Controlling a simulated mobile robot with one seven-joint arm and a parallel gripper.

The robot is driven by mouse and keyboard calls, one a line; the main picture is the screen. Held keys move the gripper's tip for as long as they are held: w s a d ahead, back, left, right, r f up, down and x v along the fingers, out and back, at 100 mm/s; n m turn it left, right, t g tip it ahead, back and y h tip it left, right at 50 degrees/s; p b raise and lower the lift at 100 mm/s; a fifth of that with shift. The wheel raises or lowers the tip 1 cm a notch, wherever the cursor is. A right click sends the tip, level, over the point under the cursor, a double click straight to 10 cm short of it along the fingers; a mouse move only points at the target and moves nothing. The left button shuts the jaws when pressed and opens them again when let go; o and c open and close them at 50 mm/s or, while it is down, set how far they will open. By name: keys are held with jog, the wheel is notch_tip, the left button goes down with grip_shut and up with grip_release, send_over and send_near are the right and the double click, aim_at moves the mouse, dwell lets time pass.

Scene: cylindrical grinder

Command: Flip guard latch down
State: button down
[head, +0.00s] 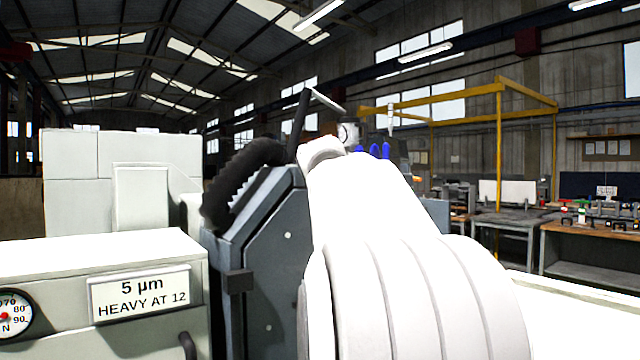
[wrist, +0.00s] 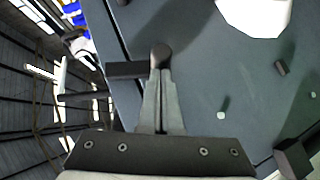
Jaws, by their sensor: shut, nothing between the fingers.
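The guard is a dark grey panel (wrist: 215,75) that fills much of the wrist view. It also shows in the head view (head: 285,270), partly behind my white arm. A black lever with a rounded end (wrist: 160,56) and a bar reaching left lies over the guard near its edge; it looks like the latch. My gripper (wrist: 160,76) is shut and empty, its fingertips right at this lever. I cannot tell whether they touch it. In the head view my arm hides the fingers and most of the latch area.
A black block (head: 238,281) sits on the guard's front edge. A pale machine housing with a "5 µm HEAVY AT 12" sign (head: 140,293) and a dial (head: 12,314) stands at left. A black ribbed hose (head: 235,180) runs beside the guard. Workbenches (head: 590,240) stand farther off at right.

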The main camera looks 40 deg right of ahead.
jog(key=d+f+n+h+b, duration=0.1)
jog(key=b, duration=0.2)
jog(key=shift+d+f+t+h, duration=0.3)
jog(key=shift+t, duration=0.1)
jog(key=shift+s+d, duration=0.1)
jog(key=shift+d, duration=0.05)
dwell(0.3)
